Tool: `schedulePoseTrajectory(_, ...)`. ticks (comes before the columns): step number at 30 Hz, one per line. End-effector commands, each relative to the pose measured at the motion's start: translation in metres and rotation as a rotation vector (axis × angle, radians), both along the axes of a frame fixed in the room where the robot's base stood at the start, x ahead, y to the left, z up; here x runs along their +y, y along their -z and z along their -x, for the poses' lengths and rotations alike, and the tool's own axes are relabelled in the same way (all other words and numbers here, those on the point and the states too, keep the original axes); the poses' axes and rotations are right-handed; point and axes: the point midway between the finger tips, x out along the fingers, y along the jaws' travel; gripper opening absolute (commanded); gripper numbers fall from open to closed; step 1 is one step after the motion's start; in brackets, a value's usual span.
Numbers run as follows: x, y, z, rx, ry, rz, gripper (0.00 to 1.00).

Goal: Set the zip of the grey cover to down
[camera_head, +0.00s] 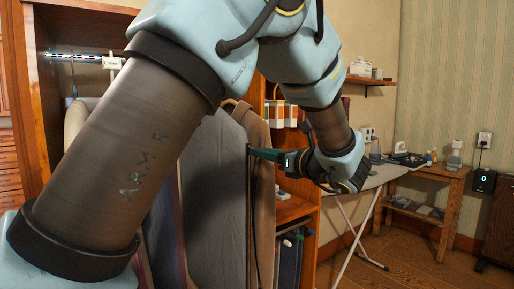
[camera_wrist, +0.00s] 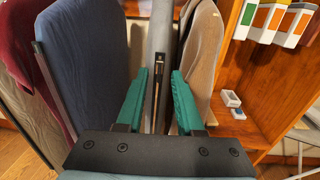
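The grey cover (camera_head: 214,165) hangs among the clothes in the open wardrobe. In the wrist view the grey cover (camera_wrist: 163,28) shows as a narrow strip, edge towards me. A dark zip line (camera_head: 249,205) runs down its edge. A small metal zip pull (camera_wrist: 157,68) shows near the top of the zip. My gripper (camera_head: 253,151) is level with the upper part of the zip. In the wrist view my gripper (camera_wrist: 159,75) has its two green fingers apart, one on each side of the zip pull. I cannot tell whether either finger touches it.
A tan coat (camera_head: 262,135) hangs close on the right of the cover, and a blue garment (camera_wrist: 85,50) on its left. Shelves with small boxes (camera_wrist: 275,20) stand to the right. An ironing board (camera_head: 375,178) stands beyond my gripper.

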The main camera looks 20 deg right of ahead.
Motion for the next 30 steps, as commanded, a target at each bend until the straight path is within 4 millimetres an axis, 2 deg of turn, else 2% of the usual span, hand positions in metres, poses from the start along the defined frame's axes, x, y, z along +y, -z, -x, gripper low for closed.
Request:
schedulePoseTrajectory(3,0.006,-0.002,-0.018,0.0,-0.003,0.0,0.36)
schedulePoseTrajectory(7,0.009,-0.001,-0.03,0.001,0.0,0.0,0.36)
schedulePoseTrajectory(18,0.01,0.0,-0.035,0.001,0.0,0.001,0.36)
schedulePoseTrajectory(28,0.01,0.0,-0.035,0.001,0.0,0.001,0.0)
schedulePoseTrajectory(30,0.01,0.0,-0.035,0.001,0.0,0.001,0.0)
